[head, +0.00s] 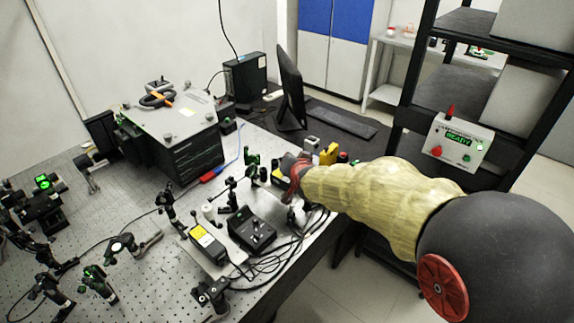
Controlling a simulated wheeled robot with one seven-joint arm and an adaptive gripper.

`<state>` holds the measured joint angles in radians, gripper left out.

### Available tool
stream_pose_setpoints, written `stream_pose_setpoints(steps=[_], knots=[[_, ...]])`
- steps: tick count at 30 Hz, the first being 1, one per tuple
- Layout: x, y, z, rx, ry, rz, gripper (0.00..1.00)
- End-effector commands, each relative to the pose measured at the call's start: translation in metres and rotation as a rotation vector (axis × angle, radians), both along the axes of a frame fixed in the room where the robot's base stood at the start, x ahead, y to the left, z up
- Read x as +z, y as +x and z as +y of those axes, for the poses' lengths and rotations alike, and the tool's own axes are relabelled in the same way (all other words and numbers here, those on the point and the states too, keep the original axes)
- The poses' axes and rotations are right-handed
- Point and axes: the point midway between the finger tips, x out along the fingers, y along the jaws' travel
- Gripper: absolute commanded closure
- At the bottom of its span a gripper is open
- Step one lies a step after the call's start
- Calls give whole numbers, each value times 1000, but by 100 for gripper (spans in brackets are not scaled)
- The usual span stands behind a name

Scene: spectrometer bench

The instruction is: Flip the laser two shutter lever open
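My arm, in a yellow sleeve, reaches in from the right over the edge of the optical bench (150,268). My gripper (288,172) is dark with a red part and sits at the sleeve's end, close above small parts on the bench. Its fingers are too small and covered to show whether they are open or shut. A yellow-marked part (277,177) is just beside it, partly hidden. A black box with a yellow label (207,242) lies nearer on the bench. I cannot make out a laser two marking or a shutter lever.
A black device (251,229) and loose cables stand near the bench's front. A yellow box (329,153) is just behind my gripper. A large grey-topped unit (175,120) and a monitor (290,88) stand farther back. A control box reading READY (459,143) is at the right.

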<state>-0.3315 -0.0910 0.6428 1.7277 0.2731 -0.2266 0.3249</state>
Motion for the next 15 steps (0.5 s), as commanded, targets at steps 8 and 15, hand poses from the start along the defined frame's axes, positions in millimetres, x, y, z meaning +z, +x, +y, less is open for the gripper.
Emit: stream_pose_setpoints(steps=[8,15], knots=[[34,-36,-17,0,0,-1,100],[55,-63,-29,-1,-1,0,100]])
